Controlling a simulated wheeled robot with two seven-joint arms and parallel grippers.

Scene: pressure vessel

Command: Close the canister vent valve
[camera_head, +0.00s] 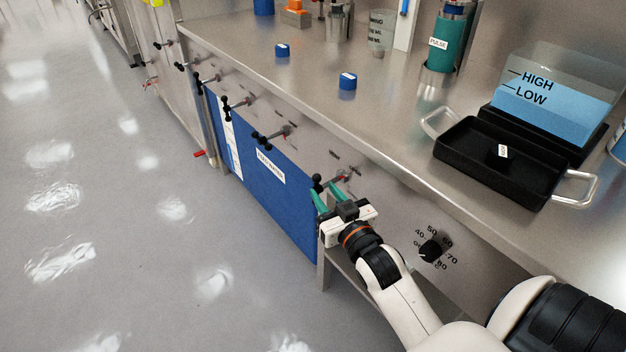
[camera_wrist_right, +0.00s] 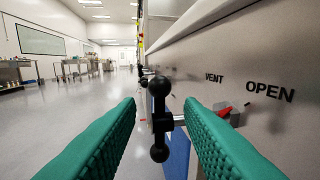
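The vent valve has a black bar handle with ball ends, upright in the right wrist view (camera_wrist_right: 159,88). It also shows on the bench's front panel in the head view (camera_head: 318,182). A red pointer (camera_wrist_right: 224,112) sits at the panel beside it, close to the words VENT and OPEN. My right gripper (camera_head: 325,192) has green fingers and is at the handle. In the right wrist view its fingers (camera_wrist_right: 160,110) are apart, with the handle seen in the gap; I cannot tell if they touch it. My left gripper is not in view.
More black valve handles (camera_head: 237,104) line the panel to the left. A dial (camera_head: 431,250) is on the panel at right. A blue panel (camera_head: 266,190) is below the valves. A black tray (camera_head: 457,169) with metal handles stands on the bench (camera_head: 330,115). The floor at left is clear.

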